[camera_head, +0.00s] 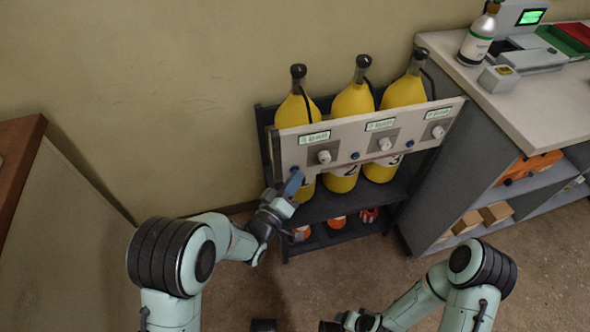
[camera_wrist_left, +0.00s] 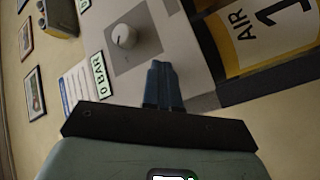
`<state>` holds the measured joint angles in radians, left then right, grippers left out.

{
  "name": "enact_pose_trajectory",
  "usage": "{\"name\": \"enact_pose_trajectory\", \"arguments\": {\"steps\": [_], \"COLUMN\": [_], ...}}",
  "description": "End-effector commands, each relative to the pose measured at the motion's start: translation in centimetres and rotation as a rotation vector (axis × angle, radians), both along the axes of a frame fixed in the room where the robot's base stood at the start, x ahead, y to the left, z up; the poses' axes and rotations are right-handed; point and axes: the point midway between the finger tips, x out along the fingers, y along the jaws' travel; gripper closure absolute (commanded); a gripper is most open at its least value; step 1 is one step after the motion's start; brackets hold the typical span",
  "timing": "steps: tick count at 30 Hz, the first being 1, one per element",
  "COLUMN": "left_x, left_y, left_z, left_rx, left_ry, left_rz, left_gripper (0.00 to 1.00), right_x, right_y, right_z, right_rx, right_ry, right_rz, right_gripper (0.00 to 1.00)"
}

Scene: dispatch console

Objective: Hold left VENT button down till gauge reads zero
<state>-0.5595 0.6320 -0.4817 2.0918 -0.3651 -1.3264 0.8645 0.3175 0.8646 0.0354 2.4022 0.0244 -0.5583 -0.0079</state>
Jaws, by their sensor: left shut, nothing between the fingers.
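A pale panel (camera_head: 350,158) carries three small gauge displays, white knobs and blue buttons. My left gripper (camera_head: 293,184) is shut and empty, its blue fingertips at the panel's lower left end. In the left wrist view the closed fingertips (camera_wrist_left: 160,76) are against or just in front of the panel, below the left knob (camera_wrist_left: 123,36).
Three yellow cylinders (camera_head: 352,103) stand in a dark rack (camera_head: 322,208) behind the panel. Other blue buttons (camera_head: 355,155) sit along the panel. A counter (camera_head: 537,105) with shelves stands close on the right. The brown floor before the rack is mostly free.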

Motion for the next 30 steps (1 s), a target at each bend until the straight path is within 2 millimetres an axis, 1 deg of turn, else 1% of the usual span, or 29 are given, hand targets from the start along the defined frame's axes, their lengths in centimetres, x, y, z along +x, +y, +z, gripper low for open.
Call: {"name": "enact_pose_trajectory", "arguments": {"steps": [9, 20, 30], "left_x": [-1.3, -1.7, -4.8], "left_y": [-0.4, -0.5, -1.5], "left_z": [0.0, 0.0, -0.1], "left_rx": [-0.001, 0.000, -0.001], "left_ry": [0.001, 0.000, 0.003], "left_rz": [0.001, 0.000, -0.001], "left_gripper": [1.00, 1.00, 1.00], "right_x": [0.0, 0.0, 0.0], "right_y": [0.0, 0.0, 0.0], "right_z": [-0.2, -0.2, -0.4], "right_rx": [0.000, 0.000, -0.001], "right_ry": [0.000, 0.000, 0.001], "right_rz": [0.000, 0.000, 0.000], "right_gripper": [0.31, 0.31, 0.31]}}
